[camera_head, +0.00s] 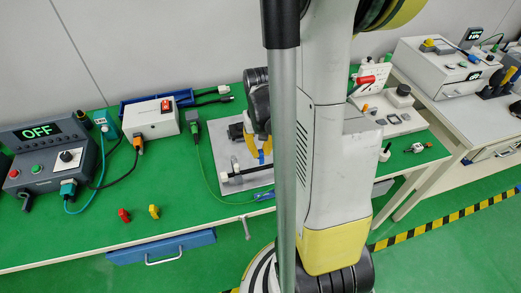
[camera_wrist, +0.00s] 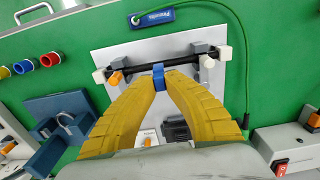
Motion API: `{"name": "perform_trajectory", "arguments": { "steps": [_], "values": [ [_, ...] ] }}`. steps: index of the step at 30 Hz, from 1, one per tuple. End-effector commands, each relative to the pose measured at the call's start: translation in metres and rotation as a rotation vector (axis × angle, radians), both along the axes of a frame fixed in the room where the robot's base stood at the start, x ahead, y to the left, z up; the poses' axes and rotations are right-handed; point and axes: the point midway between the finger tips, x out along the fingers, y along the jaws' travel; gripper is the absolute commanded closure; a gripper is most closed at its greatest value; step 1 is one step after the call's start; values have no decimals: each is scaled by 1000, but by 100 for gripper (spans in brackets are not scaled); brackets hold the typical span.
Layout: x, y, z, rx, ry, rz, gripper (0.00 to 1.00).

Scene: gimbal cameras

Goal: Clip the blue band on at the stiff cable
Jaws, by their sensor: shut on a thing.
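In the wrist view the blue band (camera_wrist: 158,74) is between the yellow fingertips of my gripper (camera_wrist: 160,84), which is shut on it. The band is at the black stiff cable (camera_wrist: 185,64), near the middle of its length. I cannot tell whether it is around the cable or only against it. The cable lies across grey holders on a grey plate (camera_wrist: 120,38). In the head view my gripper (camera_head: 261,150) is over the plate (camera_head: 220,148), with the blue band (camera_head: 261,157) at its tips above the cable (camera_head: 250,170).
An orange piece (camera_wrist: 116,78) and white blocks sit near the cable ends. A blue tag (camera_wrist: 153,17) with a green cord lies beyond the plate. A control box (camera_head: 45,155) reading OFF stands at the left. Red (camera_head: 124,215) and yellow (camera_head: 154,211) pieces stand near the front edge.

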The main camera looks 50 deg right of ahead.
Motion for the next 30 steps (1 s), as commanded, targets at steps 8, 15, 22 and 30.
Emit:
{"name": "perform_trajectory", "arguments": {
  "steps": [8, 15, 22, 30],
  "values": [
    [0, 0, -20, 0, 0, 0, 100],
    [0, 0, -19, 0, 0, 0, 100],
    [0, 0, -19, 0, 0, 0, 100],
    [0, 0, -19, 0, 0, 0, 100]
  ]
}}
